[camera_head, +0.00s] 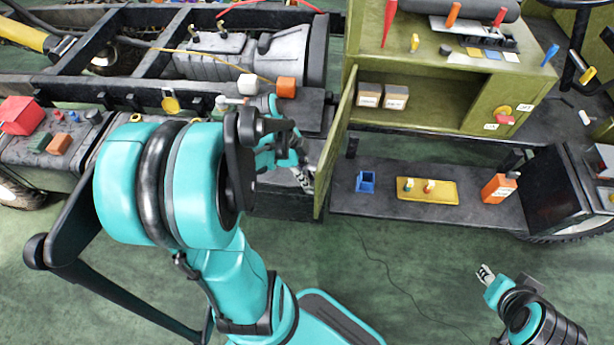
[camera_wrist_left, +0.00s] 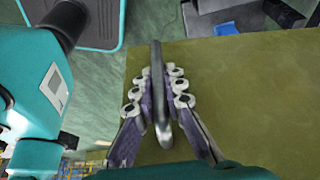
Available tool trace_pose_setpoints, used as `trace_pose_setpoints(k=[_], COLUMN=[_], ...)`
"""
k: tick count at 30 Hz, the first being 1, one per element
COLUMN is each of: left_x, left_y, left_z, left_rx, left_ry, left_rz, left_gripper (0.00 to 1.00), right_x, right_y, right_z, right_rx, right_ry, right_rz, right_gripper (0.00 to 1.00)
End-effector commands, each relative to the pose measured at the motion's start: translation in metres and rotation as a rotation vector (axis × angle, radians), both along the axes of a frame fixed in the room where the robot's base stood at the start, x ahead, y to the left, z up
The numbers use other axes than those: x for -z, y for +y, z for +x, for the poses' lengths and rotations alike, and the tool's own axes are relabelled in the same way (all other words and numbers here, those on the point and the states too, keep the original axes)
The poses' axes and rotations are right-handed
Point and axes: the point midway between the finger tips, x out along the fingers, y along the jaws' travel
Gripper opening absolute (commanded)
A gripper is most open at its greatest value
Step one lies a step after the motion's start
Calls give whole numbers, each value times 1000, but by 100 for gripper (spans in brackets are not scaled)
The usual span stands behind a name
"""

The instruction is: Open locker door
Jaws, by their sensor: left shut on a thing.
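The olive-green locker (camera_head: 465,82) stands at the upper right in the head view. Its door (camera_head: 342,135) is swung out from the left side and seen nearly edge-on, with the inside of the locker showing. My left gripper (camera_head: 306,178) is at the door's left face. In the left wrist view, the gripper (camera_wrist_left: 158,95) is shut on a dark bar handle (camera_wrist_left: 158,75) in front of the green door panel (camera_wrist_left: 235,85). My right gripper (camera_head: 485,272) is at the lower right, apart from the locker, too small to judge its fingers.
Two small boxes (camera_head: 396,97) stand inside the locker. Below it, a dark shelf holds a blue bin (camera_head: 366,181), a yellow tray (camera_head: 446,196) and an orange bottle (camera_head: 497,188). A chassis frame (camera_head: 110,85) fills the upper left. The green floor in front is mostly clear.

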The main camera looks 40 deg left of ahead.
Motion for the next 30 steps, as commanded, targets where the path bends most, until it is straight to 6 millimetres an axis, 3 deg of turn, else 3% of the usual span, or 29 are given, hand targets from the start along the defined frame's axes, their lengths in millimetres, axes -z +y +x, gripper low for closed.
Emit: trace_pose_setpoints(k=[6,7,9,20,23,30], left_x=[1,1,1,-3,-13,-58], left_y=[0,0,0,1,5,22], left_z=[-2,-2,-2,-2,-3,-12], left_rx=[1,1,1,-1,-1,-4], left_ry=[7,7,5,2,2,3], left_rz=[2,2,2,1,1,2], left_gripper=[0,19,32,32,32,32], right_x=[0,0,0,0,0,0], right_y=[0,0,0,0,0,0], right_z=[0,0,0,0,0,0], right_rx=[0,0,0,0,0,0], right_ry=[0,0,0,0,0,0], right_rz=[0,0,0,0,0,0], right_gripper=[34,34,34,34,34,34])
